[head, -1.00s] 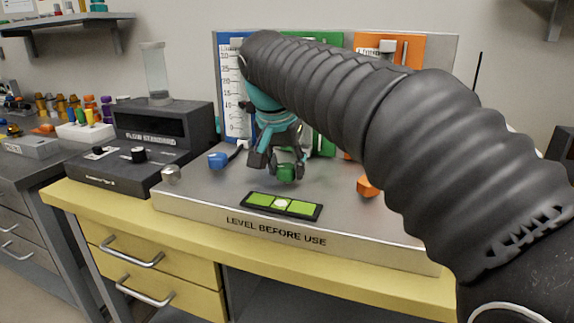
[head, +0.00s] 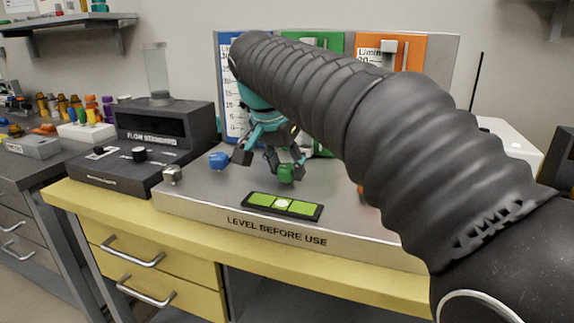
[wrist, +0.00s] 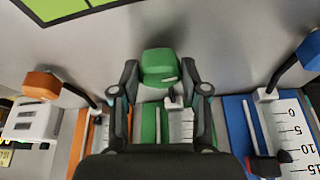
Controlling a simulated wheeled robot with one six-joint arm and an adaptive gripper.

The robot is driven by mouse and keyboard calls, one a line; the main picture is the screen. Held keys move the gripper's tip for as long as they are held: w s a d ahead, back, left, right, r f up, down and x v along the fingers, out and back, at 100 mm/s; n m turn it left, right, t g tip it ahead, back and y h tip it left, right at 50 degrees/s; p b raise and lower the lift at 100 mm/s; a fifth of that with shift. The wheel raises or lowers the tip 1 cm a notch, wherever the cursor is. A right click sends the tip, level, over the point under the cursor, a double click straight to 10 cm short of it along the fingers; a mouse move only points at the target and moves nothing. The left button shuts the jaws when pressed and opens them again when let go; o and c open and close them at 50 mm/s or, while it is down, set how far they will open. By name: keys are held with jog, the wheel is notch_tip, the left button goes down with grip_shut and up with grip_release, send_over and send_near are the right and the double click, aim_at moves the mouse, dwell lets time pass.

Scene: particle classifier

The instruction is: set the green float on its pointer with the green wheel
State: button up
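The green wheel (head: 286,172) stands at the front of the grey rig, below the green panel (head: 325,50). In the wrist view the green wheel (wrist: 159,67) lies between the fingertips of my gripper (wrist: 159,75). The fingers are apart, one on each side of the wheel; the right one looks very close to it, and I cannot tell whether it touches. My gripper (head: 268,157) also shows open in the head view. Part of the green panel's white scale (wrist: 181,125) shows in the wrist view. The green float and its pointer are hidden behind my gripper and arm.
The blue wheel (head: 218,160) is close to the left finger in the head view. The orange wheel (wrist: 41,83) is on the other side, mostly hidden by my arm in the head view. A green level (head: 283,205) lies in front. A dark flow box (head: 165,125) stands left.

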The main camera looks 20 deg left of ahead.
jog(key=shift+o, duration=1.4)
jog(key=shift+r, duration=0.1)
jog(key=v, duration=1.1)
jog(key=shift+s+r, duration=0.25)
jog(key=shift+r, duration=0.1)
